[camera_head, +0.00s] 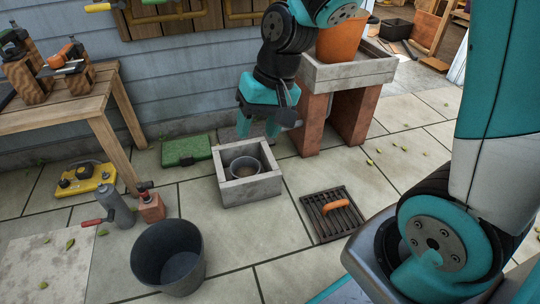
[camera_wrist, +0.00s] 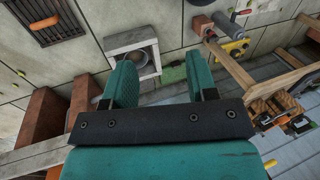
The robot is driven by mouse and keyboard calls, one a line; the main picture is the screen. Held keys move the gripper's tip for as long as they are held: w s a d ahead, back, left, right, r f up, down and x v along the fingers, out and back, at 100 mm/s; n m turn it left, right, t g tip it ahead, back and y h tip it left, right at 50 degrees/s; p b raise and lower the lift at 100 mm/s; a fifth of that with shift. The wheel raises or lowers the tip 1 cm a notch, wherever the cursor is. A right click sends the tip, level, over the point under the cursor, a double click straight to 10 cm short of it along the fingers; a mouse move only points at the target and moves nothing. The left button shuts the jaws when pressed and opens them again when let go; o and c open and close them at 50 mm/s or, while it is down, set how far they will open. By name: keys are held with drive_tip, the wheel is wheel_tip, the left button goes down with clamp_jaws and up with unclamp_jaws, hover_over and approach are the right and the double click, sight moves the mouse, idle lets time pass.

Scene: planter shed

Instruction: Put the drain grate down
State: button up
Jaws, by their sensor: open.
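The drain grate (camera_head: 346,223), a dark slatted square with an orange handle (camera_head: 336,205), lies flat on the paving, to the right of a square concrete box. It also shows in the wrist view at the top left, as a dark grate (camera_wrist: 62,28). My gripper (camera_head: 257,127) is open and empty above and behind the concrete box, well apart from the grate. In the wrist view the two teal fingers of my gripper (camera_wrist: 162,80) stand wide apart with nothing between them.
The concrete box (camera_head: 262,187) is open-topped with a grey round vessel inside. A dark bucket (camera_head: 168,262), grey canister (camera_head: 117,212), green box (camera_head: 187,150) and yellow case (camera_head: 85,180) stand left. A wooden table (camera_head: 75,100) is left; a stone basin (camera_head: 345,72) is behind.

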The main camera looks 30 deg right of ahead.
drive_tip(key=s+a+r+n, duration=0.3)
drive_tip(key=s+n, duration=0.1)
drive_tip(key=s, duration=0.3)
drive_tip(key=s+a+r+n+y, duration=0.1)
drive_tip(key=s+a+r+n, duration=0.2)
drive_tip(key=s, duration=0.5)
drive_tip(key=shift+a+r+n+g, duration=0.35)
drive_tip(key=shift+r+n, duration=0.2)
drive_tip(key=shift+n, duration=0.45)
